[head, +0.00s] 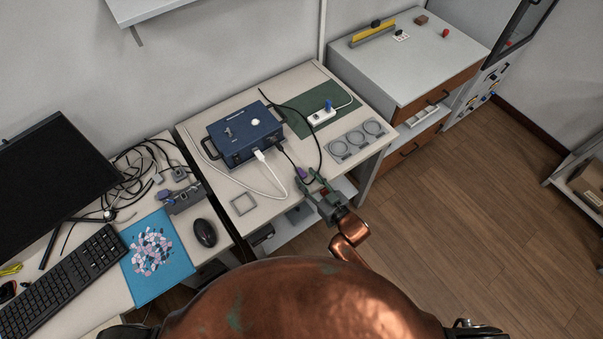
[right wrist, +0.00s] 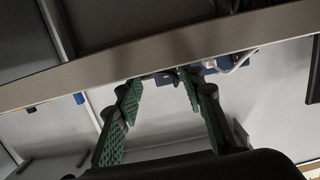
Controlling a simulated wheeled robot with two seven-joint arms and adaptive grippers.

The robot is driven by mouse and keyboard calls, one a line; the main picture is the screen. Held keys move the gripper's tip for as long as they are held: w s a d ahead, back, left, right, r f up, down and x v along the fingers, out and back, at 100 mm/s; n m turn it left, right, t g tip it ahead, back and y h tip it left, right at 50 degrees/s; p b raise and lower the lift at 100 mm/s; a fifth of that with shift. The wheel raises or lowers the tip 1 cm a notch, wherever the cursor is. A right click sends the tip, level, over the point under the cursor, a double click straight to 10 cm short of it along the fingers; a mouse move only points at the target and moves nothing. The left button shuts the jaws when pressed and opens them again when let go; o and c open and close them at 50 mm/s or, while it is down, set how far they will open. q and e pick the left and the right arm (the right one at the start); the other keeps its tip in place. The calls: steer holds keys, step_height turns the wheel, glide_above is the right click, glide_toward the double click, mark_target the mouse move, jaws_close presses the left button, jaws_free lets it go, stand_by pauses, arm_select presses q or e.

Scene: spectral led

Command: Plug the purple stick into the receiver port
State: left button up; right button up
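A small purple piece (head: 302,173), likely the purple stick, shows at the front edge of the middle table, just past my right gripper. My right gripper (head: 316,184) has green fingers and is at this edge. In the right wrist view its two fingers (right wrist: 160,84) stand apart, with no purple piece visible between them. A dark blue box (head: 243,135) with plugged cables stands on the table; I cannot tell which opening is the receiver port. Another purplish piece (head: 165,195) lies by a grey dock (head: 184,199) on the left desk. My left gripper is not in view.
A black cable and a white cable (head: 270,176) run from the box across the table. A power strip (head: 321,116) lies on a green mat, beside a grey tray with round rings (head: 358,140). The table's front edge (right wrist: 150,72) crosses the right wrist view close to the fingers.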

mark_target(302, 173)
steer(key=x, duration=0.3)
steer(key=shift+f, duration=0.15)
steer(key=shift+c, duration=0.3)
steer(key=c, duration=0.9)
steer(key=shift+o, duration=0.2)
steer(key=shift+r, duration=0.8)
steer(key=s+d+r+p, duration=0.4)
steer(key=s+d+r, duration=0.1)
steer(key=s+r, duration=0.6)
steer(key=shift+s+r, duration=0.25)
steer(key=shift+s, duration=0.85)
